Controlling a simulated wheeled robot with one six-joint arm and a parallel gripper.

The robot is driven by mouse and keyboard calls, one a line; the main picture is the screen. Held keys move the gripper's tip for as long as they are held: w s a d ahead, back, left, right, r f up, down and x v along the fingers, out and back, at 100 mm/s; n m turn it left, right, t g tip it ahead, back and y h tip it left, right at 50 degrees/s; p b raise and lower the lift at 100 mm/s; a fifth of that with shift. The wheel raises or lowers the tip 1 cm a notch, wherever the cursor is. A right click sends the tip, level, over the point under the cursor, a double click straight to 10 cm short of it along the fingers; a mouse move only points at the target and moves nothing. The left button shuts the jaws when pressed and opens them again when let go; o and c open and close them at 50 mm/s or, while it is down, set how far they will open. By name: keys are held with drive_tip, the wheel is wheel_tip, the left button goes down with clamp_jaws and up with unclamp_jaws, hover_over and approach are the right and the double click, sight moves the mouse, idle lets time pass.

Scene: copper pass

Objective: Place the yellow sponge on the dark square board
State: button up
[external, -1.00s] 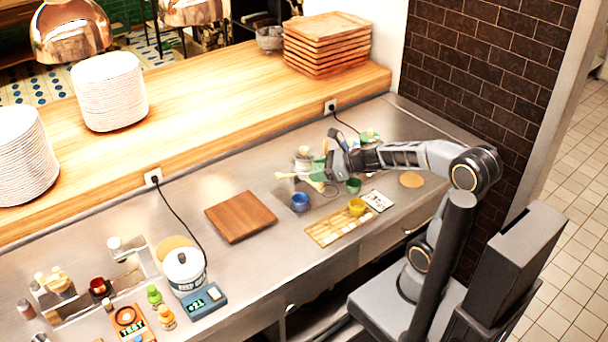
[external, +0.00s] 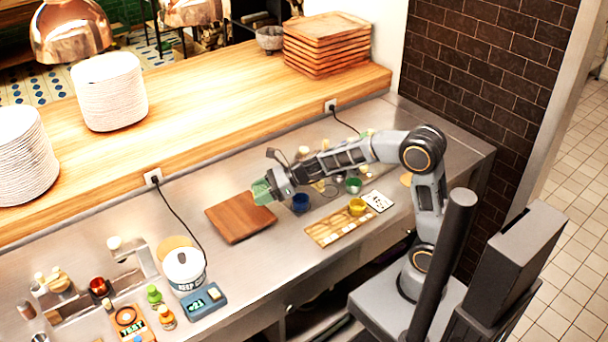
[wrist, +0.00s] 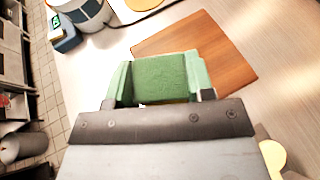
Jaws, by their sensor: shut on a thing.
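My gripper (external: 267,190) is shut on a green block (wrist: 165,78), held between its two fingers in the wrist view. The brown square wooden board (external: 236,220) lies flat on the steel counter. My gripper and the block are above the board's far right edge in the external view. In the wrist view the board (wrist: 222,62) shows beyond and to the right of the block, partly hidden by it.
A white pot (external: 185,270) and a blue scale (external: 204,300) stand to the left.

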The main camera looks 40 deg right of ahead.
sight(253, 215)
drive_tip(key=f, duration=0.1)
drive_tip(key=w+a+f, duration=0.1)
drive_tip(key=w+f, duration=0.1)
drive_tip(key=shift+w+a+f, duration=0.2)
drive_tip(key=shift+w+a, duration=0.05)
drive_tip(key=shift+w+f+b, duration=0.15)
drive_tip(key=shift+f+b, duration=0.2)
drive_tip(key=shift+f, duration=1.4)
drive_tip(key=shift+f, duration=0.2)
drive_tip(key=o, duration=0.9)
drive_tip(key=shift+d+r, duration=0.1)
drive_tip(key=shift+r, duration=0.2)
drive_tip(key=v, duration=1.1)
drive_tip(key=shift+s+d, duration=0.2)
drive_tip(key=shift+d, duration=0.05)
